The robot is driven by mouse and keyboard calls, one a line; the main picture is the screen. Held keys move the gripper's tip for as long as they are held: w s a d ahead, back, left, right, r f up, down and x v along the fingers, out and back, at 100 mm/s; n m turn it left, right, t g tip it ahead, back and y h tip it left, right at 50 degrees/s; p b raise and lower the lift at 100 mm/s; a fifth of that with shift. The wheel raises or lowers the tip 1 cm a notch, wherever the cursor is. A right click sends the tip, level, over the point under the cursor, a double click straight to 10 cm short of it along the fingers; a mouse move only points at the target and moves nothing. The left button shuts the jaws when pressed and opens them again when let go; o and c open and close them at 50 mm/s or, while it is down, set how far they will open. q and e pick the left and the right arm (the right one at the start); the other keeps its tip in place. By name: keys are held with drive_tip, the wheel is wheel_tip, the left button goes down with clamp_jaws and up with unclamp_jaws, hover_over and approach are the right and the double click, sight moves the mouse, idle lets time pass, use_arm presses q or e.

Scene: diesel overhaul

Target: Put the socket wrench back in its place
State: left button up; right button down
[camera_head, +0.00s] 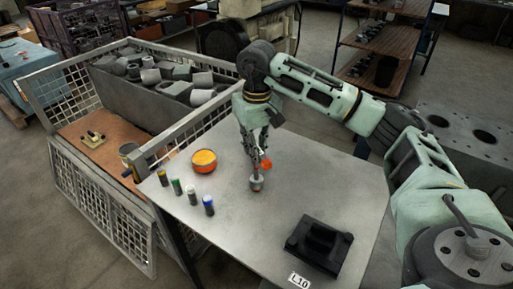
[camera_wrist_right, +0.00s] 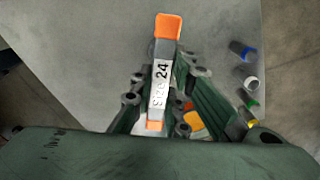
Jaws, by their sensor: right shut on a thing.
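The socket wrench (camera_head: 257,184) is in my right gripper (camera_head: 260,160), above the grey table in the head view. An orange end of it sticks out to the right of the fingers, and its grey socket end points down. Whether the socket touches the table top cannot be told. In the right wrist view the wrench (camera_wrist_right: 161,75) lies between the fingers of the gripper (camera_wrist_right: 162,105), its orange-tipped grey handle marked "Size 24". A black block-shaped holder (camera_head: 320,244) stands on the table near the front; whether it is the wrench's place is not shown. My left gripper is not in view.
On the table (camera_head: 235,228) stand an orange-topped round tin (camera_head: 204,161) and several small cylinders with coloured caps (camera_head: 192,191). An "L10" label (camera_head: 299,280) is at the front edge. A mesh crate (camera_head: 98,215) with metal parts adjoins on the left. The table between gripper and black holder is clear.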

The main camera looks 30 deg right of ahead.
drive_tip(key=shift+f+b, duration=0.65)
drive_tip(key=shift+f, duration=0.25)
drive_tip(key=c, duration=1.6)
unclamp_jaws()
drive_tip(key=shift+c, duration=0.2)
drive_tip(key=o, duration=0.6)
drive_tip(key=shift+c, duration=0.2)
drive_tip(key=shift+r+p, duration=2.8)
drive_tip(key=shift+r, duration=1.75)
